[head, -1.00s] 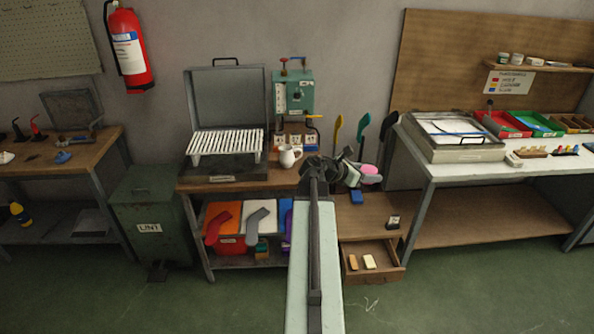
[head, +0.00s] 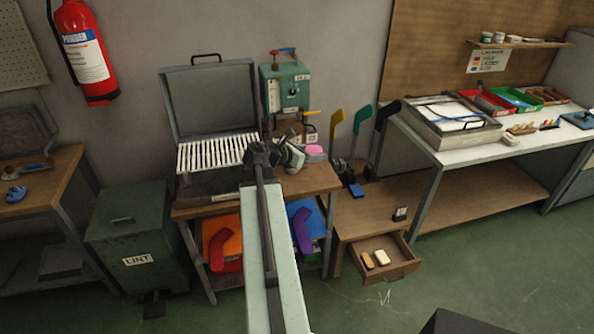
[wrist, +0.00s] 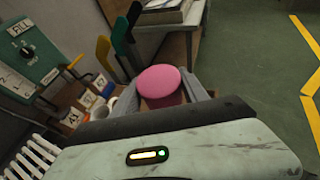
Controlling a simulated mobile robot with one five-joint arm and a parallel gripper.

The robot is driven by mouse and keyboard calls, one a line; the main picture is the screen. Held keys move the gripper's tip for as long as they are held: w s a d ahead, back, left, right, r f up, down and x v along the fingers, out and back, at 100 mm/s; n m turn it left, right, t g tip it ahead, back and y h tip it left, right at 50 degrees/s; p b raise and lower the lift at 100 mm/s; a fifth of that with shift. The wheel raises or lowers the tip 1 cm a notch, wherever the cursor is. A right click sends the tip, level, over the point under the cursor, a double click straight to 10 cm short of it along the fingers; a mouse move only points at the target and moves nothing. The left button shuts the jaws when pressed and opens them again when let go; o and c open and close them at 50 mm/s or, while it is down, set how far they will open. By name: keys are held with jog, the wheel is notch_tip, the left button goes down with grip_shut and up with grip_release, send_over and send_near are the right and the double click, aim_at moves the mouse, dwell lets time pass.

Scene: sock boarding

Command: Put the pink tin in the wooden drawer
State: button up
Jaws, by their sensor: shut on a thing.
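The pink tin (head: 314,151) is a short round tin with a pink lid. In the wrist view the pink tin (wrist: 160,82) sits between the two grey fingers of my gripper (wrist: 168,105), which is shut on it. In the head view my gripper (head: 302,156) holds it above the right end of the workbench; its underside is hidden. The wooden drawer (head: 385,262) is pulled open under the low wooden table, at lower right of the gripper. It holds a tan block (head: 367,261) and a cream block (head: 382,258), with bare floor around them.
A blue block (head: 356,190) and a small labelled item (head: 400,213) are on the low table (head: 365,215).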

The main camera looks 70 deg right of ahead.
jog(key=shift+s, duration=0.2)
notch_tip(320, 180, down, 15)
jog(key=s+b, duration=0.1)
jog(key=b, duration=1.5)
send_over(314, 176)
jog(key=shift+f+n+t, duration=0.3)
jog(key=shift+f, duration=0.3)
notch_tip(314, 176, down, 4)
jog(key=b, duration=0.4)
jog(key=shift+r, duration=0.3)
jog(key=shift+f, duration=0.25)
jog(key=o, duration=1.1)
jog(key=shift+r, duration=0.1)
